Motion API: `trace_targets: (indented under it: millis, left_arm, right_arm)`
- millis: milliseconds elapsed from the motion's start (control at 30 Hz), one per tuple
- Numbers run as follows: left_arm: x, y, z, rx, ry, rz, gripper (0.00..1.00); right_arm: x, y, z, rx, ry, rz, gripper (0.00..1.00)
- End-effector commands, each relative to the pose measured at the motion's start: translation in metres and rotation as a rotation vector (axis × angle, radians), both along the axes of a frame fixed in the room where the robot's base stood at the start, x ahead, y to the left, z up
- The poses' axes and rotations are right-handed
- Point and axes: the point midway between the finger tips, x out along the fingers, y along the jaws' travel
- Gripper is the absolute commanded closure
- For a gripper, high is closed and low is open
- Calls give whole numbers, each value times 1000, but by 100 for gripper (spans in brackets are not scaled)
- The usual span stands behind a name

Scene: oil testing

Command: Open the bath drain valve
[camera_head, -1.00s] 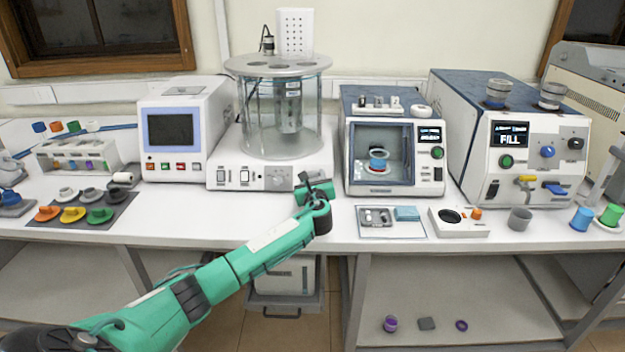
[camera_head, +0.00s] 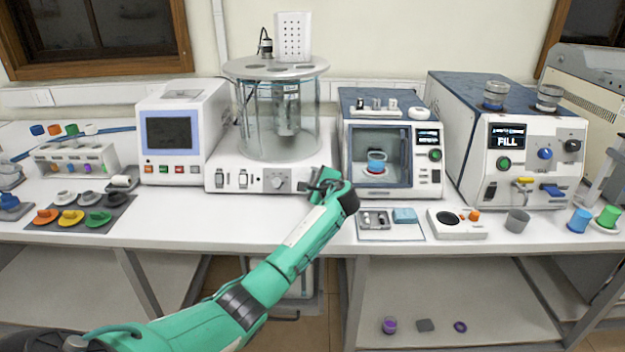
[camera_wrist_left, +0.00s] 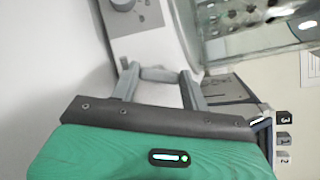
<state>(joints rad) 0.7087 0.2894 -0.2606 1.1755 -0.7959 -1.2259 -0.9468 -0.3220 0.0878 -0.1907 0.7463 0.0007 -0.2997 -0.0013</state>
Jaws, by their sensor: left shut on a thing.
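The bath is a clear glass cylinder (camera_head: 262,125) on a white base (camera_head: 205,178) with a dial, at the middle of the bench. My left gripper (camera_head: 325,182) is at the base's front right corner. The left wrist view shows its two grey fingers (camera_wrist_left: 158,82) beside the white base, with a small grey bar between their tips. The gripper is shut on this part, which looks like the drain valve (camera_wrist_left: 158,73); its body and the handle's position are mostly hidden. My right gripper is not in view.
Right of my gripper stands a blue-topped instrument (camera_head: 350,130), close by. In front of it lies a small tray (camera_head: 362,236) with a light-blue block. Left of the bath is a white box with a screen (camera_head: 169,132). The bench front between the cups at left and the tray is clear.

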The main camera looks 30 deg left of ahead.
Motion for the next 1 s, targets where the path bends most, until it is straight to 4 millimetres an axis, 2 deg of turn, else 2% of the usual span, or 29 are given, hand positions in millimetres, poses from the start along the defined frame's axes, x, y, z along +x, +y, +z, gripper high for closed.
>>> trace_targets:
  millis: [300, 633, 1000]
  left_arm:
    - [1, 0, 2, -189, -112, 117, 77]
    - [1, 0, 1, -295, -178, 183, 77]
    - [1, 0, 1, -319, -193, 198, 77]
  right_arm:
    - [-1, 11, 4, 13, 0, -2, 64]
    - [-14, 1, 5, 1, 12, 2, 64]
    - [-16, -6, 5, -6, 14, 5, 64]
